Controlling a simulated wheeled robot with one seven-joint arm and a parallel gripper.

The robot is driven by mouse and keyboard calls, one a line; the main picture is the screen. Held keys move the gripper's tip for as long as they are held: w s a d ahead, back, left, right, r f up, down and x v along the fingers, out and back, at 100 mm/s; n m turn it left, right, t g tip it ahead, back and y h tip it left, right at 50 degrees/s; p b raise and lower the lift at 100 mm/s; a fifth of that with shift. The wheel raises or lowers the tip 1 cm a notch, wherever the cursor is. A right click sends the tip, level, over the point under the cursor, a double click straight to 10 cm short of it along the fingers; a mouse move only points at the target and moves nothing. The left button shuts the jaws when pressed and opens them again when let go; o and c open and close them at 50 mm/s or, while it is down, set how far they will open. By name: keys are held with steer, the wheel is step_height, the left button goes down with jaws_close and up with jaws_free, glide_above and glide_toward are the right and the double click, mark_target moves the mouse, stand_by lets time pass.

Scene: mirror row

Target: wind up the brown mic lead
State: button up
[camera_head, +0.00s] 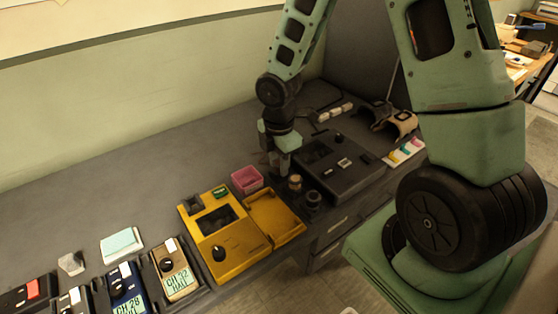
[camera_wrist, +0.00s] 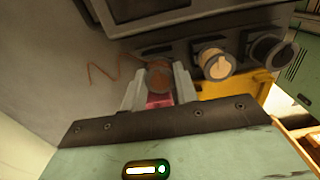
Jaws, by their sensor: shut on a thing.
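The brown mic lead (camera_wrist: 108,79) shows in the wrist view as a thin zigzag on the grey desk, left of my gripper (camera_wrist: 160,76). A rounded brown piece (camera_wrist: 158,73), which looks like part of the lead, sits between the fingertips. My gripper is shut on it. In the head view my gripper (camera_head: 283,165) points down near the desk, between the pink box (camera_head: 246,181) and the black device (camera_head: 340,168). The lead cannot be made out in the head view.
A tan knob-topped piece (camera_head: 295,184) and a black one (camera_head: 313,201) stand close right of my gripper. A yellow device (camera_head: 228,255) with an open tray (camera_head: 274,218) lies in front. Several radios, one tan (camera_head: 173,271), stand at the lower left. The desk's back left is clear.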

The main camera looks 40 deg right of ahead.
stand_by(0.4)
steer(key=m, duration=0.4)
steer(key=shift+m, duration=0.3)
steer(key=m, duration=0.4)
steer(key=shift+b, duration=0.35)
steer(key=m, duration=0.5)
steer(key=shift+r+m, duration=0.1)
steer(key=shift+m, duration=0.3)
steer(key=m+p, duration=0.1)
steer(key=m, duration=0.3)
steer(key=o, duration=1.3)
